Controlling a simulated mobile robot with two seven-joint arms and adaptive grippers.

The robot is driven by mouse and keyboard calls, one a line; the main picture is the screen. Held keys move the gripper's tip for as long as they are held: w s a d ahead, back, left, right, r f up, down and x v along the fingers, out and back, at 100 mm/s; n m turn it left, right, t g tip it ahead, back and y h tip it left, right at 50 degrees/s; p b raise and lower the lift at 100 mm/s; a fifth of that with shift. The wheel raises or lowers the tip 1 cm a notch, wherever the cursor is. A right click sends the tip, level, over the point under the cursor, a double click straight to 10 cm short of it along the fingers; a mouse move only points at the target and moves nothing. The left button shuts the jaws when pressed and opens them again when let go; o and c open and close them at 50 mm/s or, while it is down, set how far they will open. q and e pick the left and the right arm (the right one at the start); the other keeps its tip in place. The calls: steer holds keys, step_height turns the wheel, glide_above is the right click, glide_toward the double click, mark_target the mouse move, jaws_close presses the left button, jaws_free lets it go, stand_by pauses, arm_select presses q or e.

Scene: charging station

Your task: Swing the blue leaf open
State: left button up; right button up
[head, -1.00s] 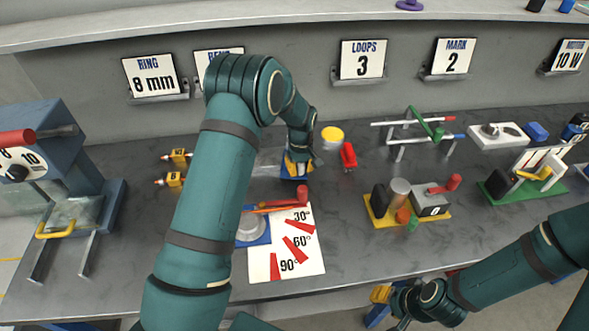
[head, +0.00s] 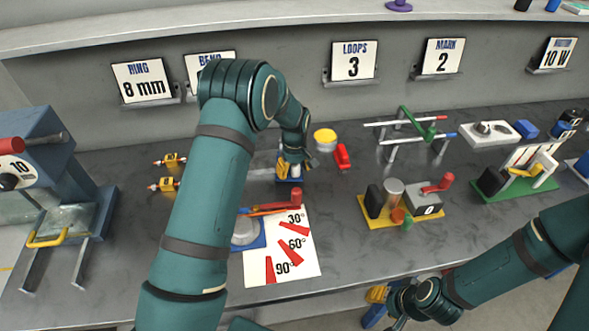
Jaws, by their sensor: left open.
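My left gripper (head: 289,172) points down over the bench behind the bending jig, with yellow and blue parts at its tip. It is open, and nothing can be seen held in it. The jig has a blue base (head: 250,240) under a grey disc, an orange-red arm (head: 270,209) and an upright red handle (head: 296,196). Blue shows around the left gripper's tip, but I cannot tell whether it is the blue leaf or the fingers. My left arm hides part of the jig and bench. My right gripper (head: 376,304) is low at the bench's front edge, its jaws unclear.
A yellow-based fixture (head: 385,222) and a wire stand (head: 411,135) stand to the right. A red piece (head: 341,157) and a yellow-topped can (head: 325,138) are close right of the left gripper.

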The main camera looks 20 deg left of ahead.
arm_select(q)
steer(key=shift+r, duration=0.1)
step_height(320, 180, up, 12)
steer(key=shift+f, duration=0.1)
stand_by(0.4)
